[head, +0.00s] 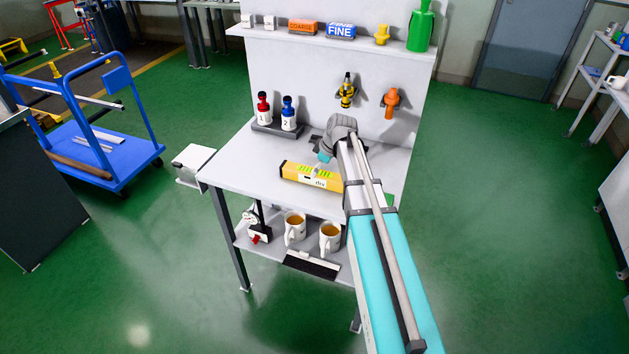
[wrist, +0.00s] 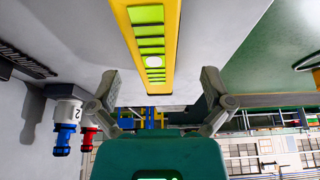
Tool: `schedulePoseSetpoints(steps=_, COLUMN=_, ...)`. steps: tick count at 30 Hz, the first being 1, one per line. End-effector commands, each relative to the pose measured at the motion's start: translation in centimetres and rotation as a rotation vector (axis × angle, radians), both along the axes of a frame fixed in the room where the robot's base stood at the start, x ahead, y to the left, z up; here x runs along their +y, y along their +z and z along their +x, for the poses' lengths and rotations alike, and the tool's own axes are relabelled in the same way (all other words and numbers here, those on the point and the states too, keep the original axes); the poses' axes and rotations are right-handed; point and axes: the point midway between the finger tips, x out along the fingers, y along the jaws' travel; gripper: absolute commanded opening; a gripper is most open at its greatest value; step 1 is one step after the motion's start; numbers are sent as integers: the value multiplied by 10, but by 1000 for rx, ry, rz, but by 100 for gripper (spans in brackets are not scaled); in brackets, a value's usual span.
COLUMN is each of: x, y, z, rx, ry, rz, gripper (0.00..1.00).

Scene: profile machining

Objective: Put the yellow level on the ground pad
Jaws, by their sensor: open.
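The yellow level (head: 312,176) lies on the white workbench top, in front of the bottle rack. In the wrist view the level (wrist: 155,45), with its green strip and white round spot, extends from the top edge to between my fingers. My gripper (wrist: 162,88) is open, with one finger on each side of the level and no visible grip on it. In the head view my gripper (head: 322,156) is partly hidden by my arm, close to the level's far side. I cannot identify a ground pad for certain.
The workbench (head: 245,165) holds a red and a blue bottle (head: 289,113) in a rack. Mugs (head: 295,229) stand on its lower shelf. A white platform (head: 193,165) stands left of the bench and a blue trolley (head: 95,150) farther left. The green floor at right is clear.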

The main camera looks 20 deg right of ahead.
Motion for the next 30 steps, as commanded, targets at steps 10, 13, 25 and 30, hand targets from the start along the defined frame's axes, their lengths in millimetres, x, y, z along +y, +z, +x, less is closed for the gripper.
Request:
schedulePoseSetpoints(steps=10, x=0, y=0, z=0, rx=0, ry=0, rz=0, gripper=100)
schedulePoseSetpoints(steps=13, x=1, y=-2, z=1, rx=0, ry=0, rz=0, gripper=100)
schedulePoseSetpoints(steps=25, x=5, y=-26, z=10, rx=0, ry=0, rz=0, gripper=100)
schedulePoseSetpoints(steps=30, x=9, y=-38, z=14, rx=0, ry=0, rz=0, gripper=100)
